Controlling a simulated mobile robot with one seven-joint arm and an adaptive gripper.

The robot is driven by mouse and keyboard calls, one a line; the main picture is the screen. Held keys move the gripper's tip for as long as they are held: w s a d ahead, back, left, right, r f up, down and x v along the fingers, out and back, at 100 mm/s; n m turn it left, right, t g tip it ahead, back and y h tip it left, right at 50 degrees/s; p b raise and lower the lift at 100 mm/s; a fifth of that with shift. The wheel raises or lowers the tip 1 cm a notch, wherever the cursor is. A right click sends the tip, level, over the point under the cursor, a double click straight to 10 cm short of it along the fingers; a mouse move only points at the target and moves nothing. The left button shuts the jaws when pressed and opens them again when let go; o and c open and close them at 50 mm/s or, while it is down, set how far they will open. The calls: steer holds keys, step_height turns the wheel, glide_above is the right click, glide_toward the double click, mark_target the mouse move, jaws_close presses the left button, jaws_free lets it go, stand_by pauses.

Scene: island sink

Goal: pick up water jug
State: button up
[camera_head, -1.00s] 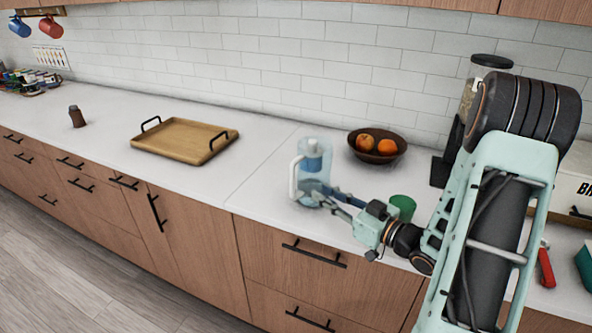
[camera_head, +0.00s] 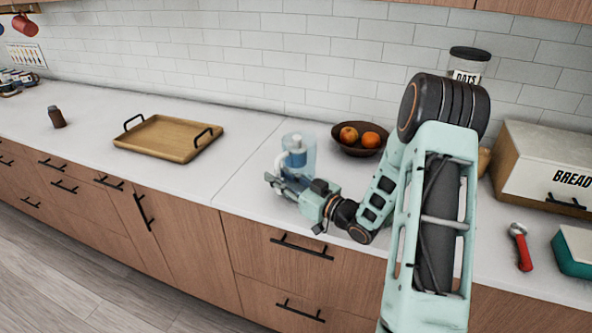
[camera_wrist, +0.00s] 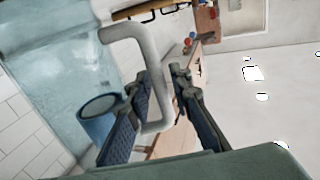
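The water jug (camera_head: 303,146), clear light blue with a white handle, stands upright on the white counter, left of the fruit bowl. My gripper (camera_head: 275,183) is low at the jug's near side, and its fingers hide the jug's lower part. In the wrist view the jug's blue wall (camera_wrist: 50,70) fills the left side. Its white handle (camera_wrist: 125,60) reaches down between the two dark fingers of my gripper (camera_wrist: 168,80). The fingers are apart, with a gap around the handle. I cannot tell whether either finger touches it.
A brown bowl with fruit (camera_head: 359,147) stands behind and right of the jug. A wooden tray (camera_head: 168,139) lies to the left, with clear counter between. A bread box (camera_head: 545,170), a red-handled tool (camera_head: 521,247) and a teal box (camera_head: 575,252) are at the right.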

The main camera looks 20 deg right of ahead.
mark_target(279, 167)
jaws_close()
steer(key=shift+w+r, duration=0.1)
steer(key=shift+r, duration=0.2)
stand_by(0.5)
steer(key=shift+r, duration=1.2)
steer(key=shift+s+r, duration=0.2)
steer(key=shift+r, duration=0.15)
steer(key=s+a+r+b, duration=0.2)
steer(key=s+r+b, duration=0.1)
steer(key=s+r, duration=0.6)
steer(key=shift+s+b, duration=0.3)
steer(key=shift+s, duration=1.75)
steer(key=shift+s+a+r, duration=0.1)
steer(key=shift+s+r, duration=0.1)
steer(key=shift+r, duration=0.05)
stand_by(0.6)
